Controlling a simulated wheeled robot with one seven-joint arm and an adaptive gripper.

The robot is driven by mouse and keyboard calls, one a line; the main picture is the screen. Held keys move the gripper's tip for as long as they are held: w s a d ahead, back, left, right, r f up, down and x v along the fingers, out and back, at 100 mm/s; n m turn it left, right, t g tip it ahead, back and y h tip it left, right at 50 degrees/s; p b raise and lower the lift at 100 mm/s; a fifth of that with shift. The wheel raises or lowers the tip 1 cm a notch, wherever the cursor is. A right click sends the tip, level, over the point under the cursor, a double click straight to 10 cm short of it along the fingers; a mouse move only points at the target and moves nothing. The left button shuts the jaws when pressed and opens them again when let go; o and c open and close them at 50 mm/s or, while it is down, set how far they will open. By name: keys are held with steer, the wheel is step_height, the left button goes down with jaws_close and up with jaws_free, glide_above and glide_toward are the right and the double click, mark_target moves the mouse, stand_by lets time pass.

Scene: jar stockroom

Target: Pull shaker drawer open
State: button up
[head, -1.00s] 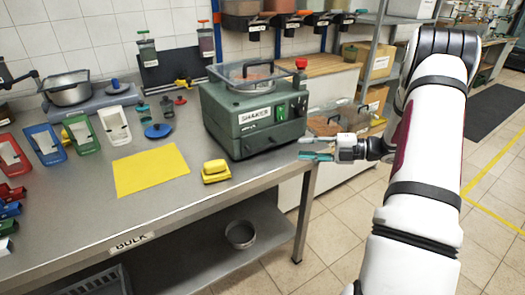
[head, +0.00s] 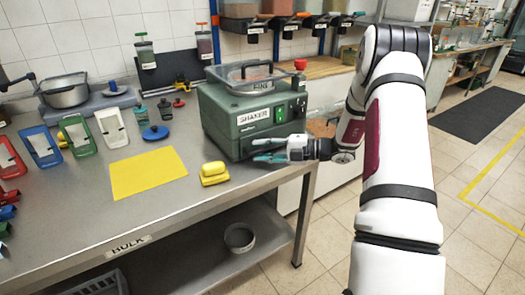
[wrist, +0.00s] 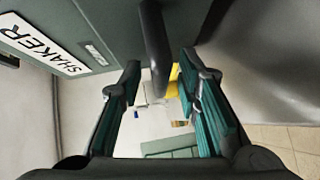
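The green shaker (head: 222,122) stands on the steel bench with its labelled front facing my arm. A dark bar handle (wrist: 154,48) shows in the wrist view, sticking out by the shaker's labelled panel (wrist: 85,18). My gripper (head: 262,150) is level with the lower front of the shaker, and its fingers also show in the wrist view (wrist: 160,68). The fingers are open, with the handle in the gap between their tips. I see no clear contact on either side. The drawer's outline is partly hidden behind my gripper, and no opened gap shows.
A yellow block (head: 213,172) sits on the bench left of my gripper, beside a yellow sheet (head: 148,173). The bench's front edge (head: 200,208) runs just below my gripper. Open floor (head: 325,235) lies right of the bench.

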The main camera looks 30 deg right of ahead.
steer(key=shift+c, duration=0.6)
jaws_close()
steer(key=shift+s, duration=0.1)
steer(key=s+p, duration=0.6)
steer(key=s, duration=0.7)
steer(key=shift+d, duration=0.25)
steer(key=shift+s, duration=0.1)
steer(key=shift+o, duration=0.6)
jaws_free()
